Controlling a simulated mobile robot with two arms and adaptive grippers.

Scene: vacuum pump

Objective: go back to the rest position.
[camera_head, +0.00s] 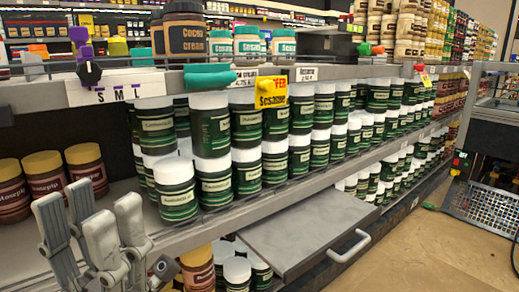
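My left gripper (92,203) is at the bottom left, with its grey fingers pointing up and standing apart. Nothing is held between them. I cannot tell the exact gap between fingers and shelf. My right gripper is not in view.
Green jars with white lids (210,134) fill the shelf. A grey drawer-like panel with a handle (350,246) juts out below. Brown and teal-lidded jars (248,45) stand above. A mesh basket (487,208) is at the right. Tan floor (405,255) is clear at the lower right.

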